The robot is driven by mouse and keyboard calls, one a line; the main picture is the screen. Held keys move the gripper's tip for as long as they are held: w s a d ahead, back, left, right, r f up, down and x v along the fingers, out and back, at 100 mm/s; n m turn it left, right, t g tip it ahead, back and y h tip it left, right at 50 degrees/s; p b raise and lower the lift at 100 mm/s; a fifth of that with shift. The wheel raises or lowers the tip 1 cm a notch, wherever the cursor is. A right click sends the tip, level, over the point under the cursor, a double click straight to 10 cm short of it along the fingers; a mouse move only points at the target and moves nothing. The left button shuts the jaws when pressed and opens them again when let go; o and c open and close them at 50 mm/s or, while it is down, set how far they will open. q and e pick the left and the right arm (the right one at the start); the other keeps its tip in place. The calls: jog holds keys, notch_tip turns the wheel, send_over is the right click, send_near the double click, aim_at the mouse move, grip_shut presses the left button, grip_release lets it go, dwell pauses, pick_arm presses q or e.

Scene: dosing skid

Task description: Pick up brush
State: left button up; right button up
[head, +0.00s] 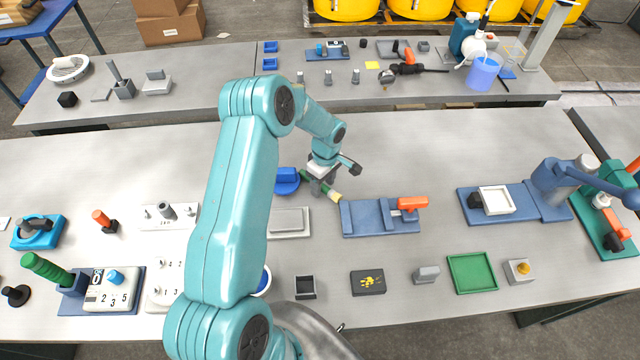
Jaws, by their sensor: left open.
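The brush (334,195) lies on the near grey bench at the middle of the head view, with a dark green handle and a pale tan end. My left gripper (322,184) is open and reaches down over the brush handle. Its dark fingers hide part of the handle. I cannot tell whether the fingers touch the brush. My right gripper is not in view.
A blue holder (287,182) stands just left of the gripper, and a grey tray (289,222) lies in front. A blue fixture with an orange handle (413,203) is close on the right. Bare bench (420,150) lies behind it.

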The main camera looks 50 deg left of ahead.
pick_arm(q)
grip_shut()
jog(key=shift+r, duration=0.15)
